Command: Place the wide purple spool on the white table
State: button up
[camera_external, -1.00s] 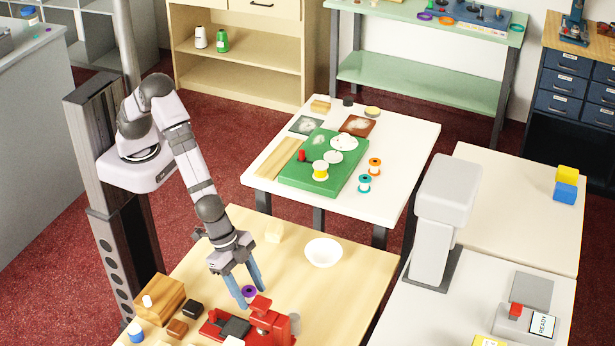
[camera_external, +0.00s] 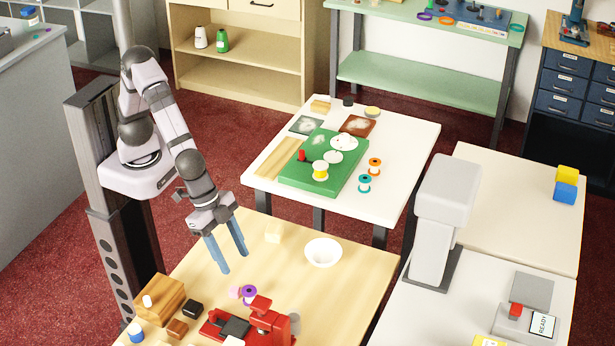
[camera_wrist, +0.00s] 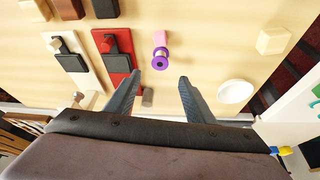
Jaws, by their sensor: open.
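My gripper (camera_external: 234,262) is open and empty, raised above the wooden table and apart from the spool. In the wrist view the spool lies roughly in line with the gap between my fingertips (camera_wrist: 160,77). The white table (camera_external: 405,145) stands beyond the wooden one, with a green board (camera_external: 300,178) on it.
A red machine (camera_external: 262,325) stands close to the spool. A white bowl (camera_external: 323,252) and a pale yellow block (camera_external: 273,232) are on the wooden table.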

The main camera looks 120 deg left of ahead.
jog(key=s+a+f+n+g, duration=0.1)
jog(key=s+a+f+g, duration=0.1)
jog(key=s+a, duration=0.8)
jog(key=s+a+f+g, duration=0.1)
jog(key=s+a+g, duration=0.1)
jog(key=s+a, duration=0.9)
jog(key=shift+s+f+n+y, duration=0.3)
jog(key=shift+s+f+n, duration=0.05)
jog(key=shift+n, duration=0.05)
jog(key=shift+o, duration=0.5)
jog(key=shift+s+a, duration=0.15)
jog(key=shift+s, duration=0.1)
jog(key=shift+w, duration=0.1)
